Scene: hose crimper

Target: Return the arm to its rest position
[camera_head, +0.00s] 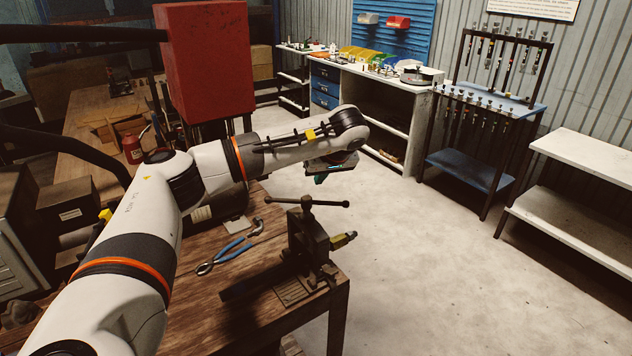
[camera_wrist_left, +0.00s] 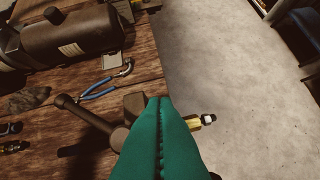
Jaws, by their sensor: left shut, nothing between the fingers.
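My left arm comes in from the left in the head view and reaches over the wooden workbench (camera_head: 255,288). My left gripper (camera_head: 322,179) hangs at its end, above and behind the vise, and is small and mostly hidden by the wrist. In the left wrist view its green fingers (camera_wrist_left: 161,125) are pressed together with nothing between them. The bench vise (camera_head: 308,240) stands at the bench corner with a brass-coloured fitting (camera_head: 343,240) sticking out to its right. That fitting also shows in the left wrist view (camera_wrist_left: 201,121). My right gripper is not in view.
Blue-handled pliers (camera_head: 222,256) lie on the bench left of the vise. A red machine (camera_head: 205,60) stands behind my arm. A hose rack (camera_head: 490,115), a white shelf (camera_head: 585,160) and a cluttered counter (camera_head: 380,75) line the far wall. The concrete floor between is clear.

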